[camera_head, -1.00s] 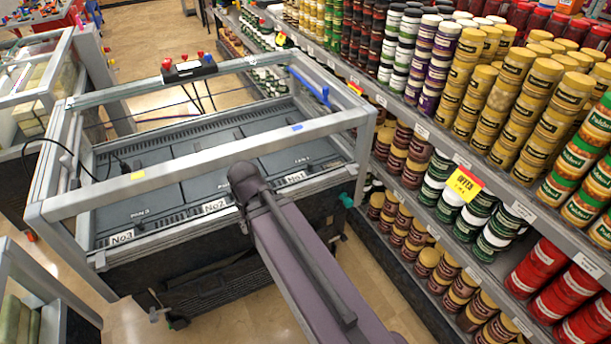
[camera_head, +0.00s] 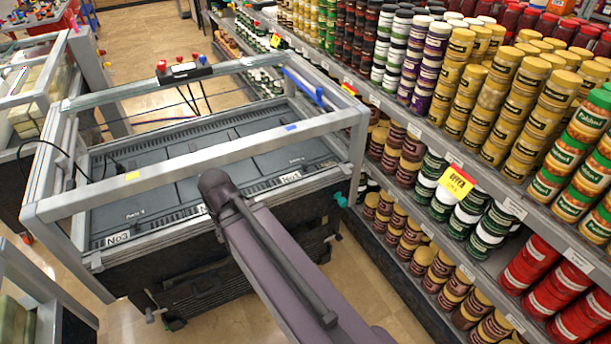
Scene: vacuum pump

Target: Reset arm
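My purple-grey arm reaches from the bottom right up to the front edge of a metal-framed case, and its dark rounded joint covers part of the case's front. My gripper is not in view. The case has a silver frame (camera_head: 250,148) and a dark panelled inside (camera_head: 190,165) with plates marked No1 (camera_head: 289,178) and No3 (camera_head: 118,238). A small box with red and blue knobs (camera_head: 185,71) sits on the back rail. Dark cables hang from it into the case.
Shelves with jars (camera_head: 460,75) and red cans (camera_head: 540,270) run along the right, close to my arm. A yellow price tag (camera_head: 458,181) hangs from a shelf edge. Another framed case (camera_head: 35,90) stands at the left. Tiled floor (camera_head: 335,285) shows between case and shelves.

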